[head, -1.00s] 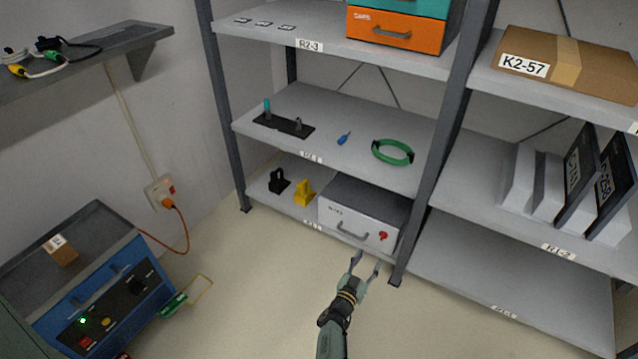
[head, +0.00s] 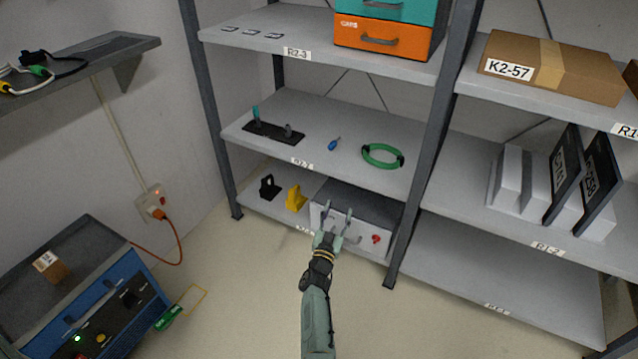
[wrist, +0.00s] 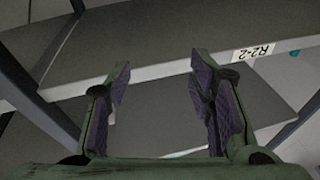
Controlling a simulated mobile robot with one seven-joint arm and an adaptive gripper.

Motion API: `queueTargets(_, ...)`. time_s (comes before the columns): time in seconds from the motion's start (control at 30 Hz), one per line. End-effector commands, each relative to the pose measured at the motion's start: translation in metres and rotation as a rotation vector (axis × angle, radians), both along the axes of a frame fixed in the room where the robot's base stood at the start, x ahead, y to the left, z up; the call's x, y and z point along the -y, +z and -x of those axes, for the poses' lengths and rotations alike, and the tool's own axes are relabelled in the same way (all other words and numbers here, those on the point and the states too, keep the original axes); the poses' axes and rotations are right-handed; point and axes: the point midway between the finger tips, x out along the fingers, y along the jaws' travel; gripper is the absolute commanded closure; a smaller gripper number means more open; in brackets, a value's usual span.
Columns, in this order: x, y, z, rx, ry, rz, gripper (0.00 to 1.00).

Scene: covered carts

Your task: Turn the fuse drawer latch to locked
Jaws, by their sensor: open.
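The fuse drawer is a grey-white box (head: 370,207) on the bottom shelf, with a handle on its front. A red latch (head: 376,239) sits at the right of that front; its exact turn is too small to tell. My gripper (head: 337,217) is open and empty, in front of the drawer's left half, left of the latch, and covers part of the front. Whether it touches the drawer I cannot tell. In the wrist view the open fingers (wrist: 165,95) frame a grey surface; the latch does not show there.
A yellow block (head: 296,198) and a black block (head: 269,187) stand left of the drawer. A shelf post (head: 418,180) rises close on its right. The shelf above holds a green ring (head: 382,156). The floor in front is clear.

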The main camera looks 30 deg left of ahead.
Motion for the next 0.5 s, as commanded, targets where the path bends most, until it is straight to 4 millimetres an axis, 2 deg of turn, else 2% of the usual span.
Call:
queueTargets(0.2, -0.02, 0.039, -0.004, 0.045, 0.04, -0.027, 0.52)
queueTargets(0.5, -0.042, 0.085, -0.005, 0.096, 0.09, -0.055, 0.52)
